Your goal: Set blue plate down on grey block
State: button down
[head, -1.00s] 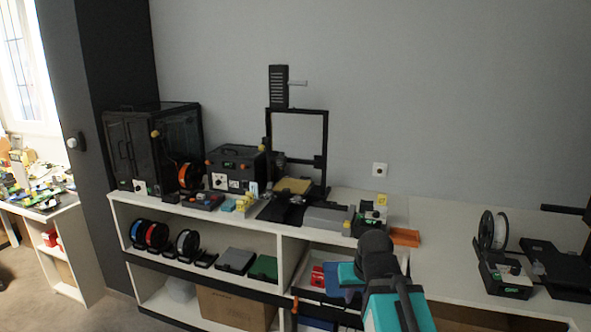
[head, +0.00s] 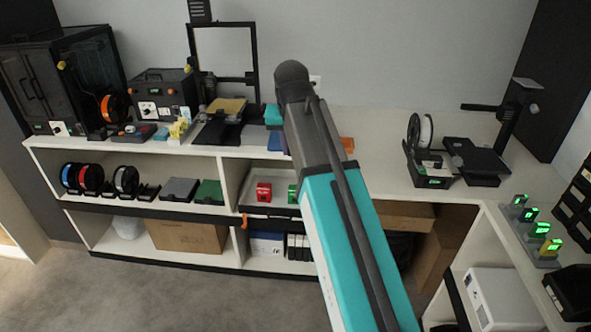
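A small blue piece (head: 277,142), which looks like the blue plate, shows at the left side of my arm's dark wrist, just below a teal part of my arm's end. My gripper's fingers are hidden behind the wrist, so I cannot see whether they grip it. A sliver of the grey block (head: 255,135) shows on the white bench top, right of the 3D printer's base. The rest of it is hidden by my arm. The blue piece appears beside or over the block; the gap between them cannot be judged.
A black 3D printer (head: 219,130) with a yellow plate stands left of the grey block. Farther right are a white spool (head: 424,131) and a second printer (head: 476,157). The bench between tray and spool is clear.

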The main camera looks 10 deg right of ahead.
jog(key=shift+w+r+m, duration=0.15)
jog(key=shift+w+r, duration=0.1)
jog(key=shift+r, duration=0.5)
jog(key=shift+w+r+m, duration=0.15)
jog(key=shift+w+r, duration=0.05)
jog(key=shift+r, duration=0.55)
jog(key=shift+d, duration=0.15)
